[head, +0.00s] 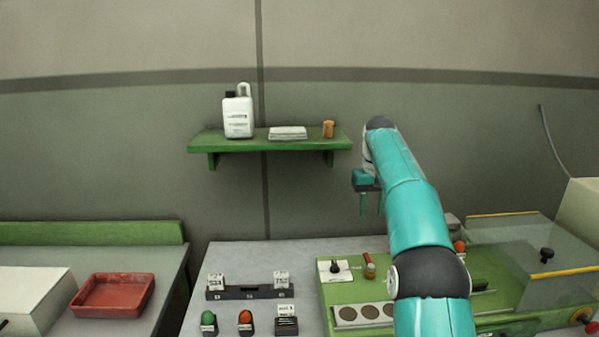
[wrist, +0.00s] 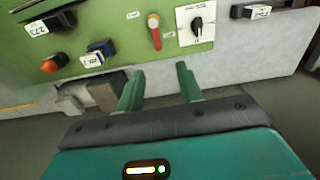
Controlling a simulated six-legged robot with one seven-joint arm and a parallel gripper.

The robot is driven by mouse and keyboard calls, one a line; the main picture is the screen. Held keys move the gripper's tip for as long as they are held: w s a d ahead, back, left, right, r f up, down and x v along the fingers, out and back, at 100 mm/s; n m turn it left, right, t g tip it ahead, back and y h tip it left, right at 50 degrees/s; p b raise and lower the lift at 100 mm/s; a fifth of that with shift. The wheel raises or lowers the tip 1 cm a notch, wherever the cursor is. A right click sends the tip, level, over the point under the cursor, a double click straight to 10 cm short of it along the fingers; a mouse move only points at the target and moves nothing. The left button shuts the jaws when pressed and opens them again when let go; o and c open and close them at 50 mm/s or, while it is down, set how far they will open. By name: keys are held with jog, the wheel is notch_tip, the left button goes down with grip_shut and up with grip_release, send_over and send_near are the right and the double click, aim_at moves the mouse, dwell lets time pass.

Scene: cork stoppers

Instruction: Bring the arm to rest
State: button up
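My gripper (head: 371,204) hangs from my raised teal arm, fingers down, above the back of the green machine and to the right of the wall shelf. In the wrist view my gripper (wrist: 160,71) has its two green fingers apart with nothing between them. It is open and empty. A cork stopper (head: 328,129) stands at the right end of the green shelf (head: 270,146), away from my gripper. My arm hides part of the machine in the head view.
The green machine (head: 330,292) has a black knob (head: 335,267) and a red-handled lever (head: 369,266). A clear cover (head: 535,250) is at right. A black rack (head: 249,292) and coloured buttons are on the grey bench. A red tray (head: 113,295) lies at left. Air around my gripper looks clear.

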jog(key=s+a+r+t, duration=0.2)
jog(key=s+a+r, duration=0.15)
jog(key=s, duration=0.65)
jog(key=s+a+r+t, duration=0.1)
jog(key=s+a+r, duration=0.3)
jog(key=s, duration=0.6)
jog(key=s+a+f+t, duration=0.1)
jog(key=s+f, duration=0.5)
jog(key=s, duration=0.5)
jog(key=s+f+t, duration=0.1)
jog(key=s+f, duration=0.5)
jog(key=s, duration=0.4)
jog(key=shift+s+a, duration=0.35)
